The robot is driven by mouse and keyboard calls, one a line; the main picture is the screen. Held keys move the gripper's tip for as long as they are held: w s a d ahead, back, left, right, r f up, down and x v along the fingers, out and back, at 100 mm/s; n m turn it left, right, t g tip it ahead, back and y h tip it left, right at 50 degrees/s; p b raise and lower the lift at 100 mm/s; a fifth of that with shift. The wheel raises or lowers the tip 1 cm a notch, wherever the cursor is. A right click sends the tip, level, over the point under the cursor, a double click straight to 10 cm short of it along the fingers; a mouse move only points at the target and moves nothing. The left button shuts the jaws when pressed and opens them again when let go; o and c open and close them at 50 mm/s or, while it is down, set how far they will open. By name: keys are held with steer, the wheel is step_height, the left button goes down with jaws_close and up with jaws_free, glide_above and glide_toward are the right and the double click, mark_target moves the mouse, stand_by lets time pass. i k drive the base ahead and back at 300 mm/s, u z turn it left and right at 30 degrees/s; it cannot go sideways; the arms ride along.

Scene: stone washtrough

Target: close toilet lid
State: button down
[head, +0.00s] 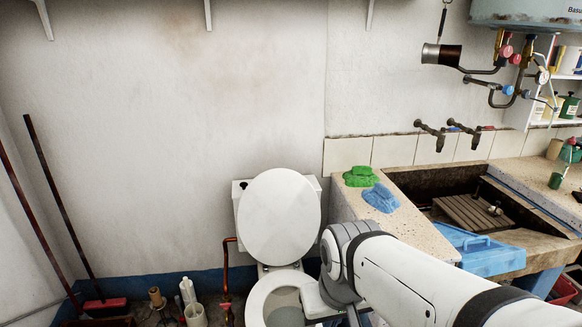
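The toilet lid (279,215) is a white oval that stands raised against the white cistern (240,190) behind it. The toilet bowl with its white rim (258,302) is uncovered below the lid, at the bottom middle of the head view. I cannot tell whether the rim seen is the seat or the bare bowl. My arm comes in from the lower right and bends beside the bowl, hiding its right side. My gripper cannot be made out; it is hidden by the arm or below the picture edge.
To the right is a stone washtrough (437,234) with green cloth (360,176), blue cloth (381,197) and a blue washboard-like piece (478,250). A copper pipe (226,275), bottles (187,291) and leaning broom handles (62,205) stand left of the toilet.

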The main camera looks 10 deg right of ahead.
mark_target(279, 213)
steer(key=i, duration=1)
steer(key=z, duration=0.05)
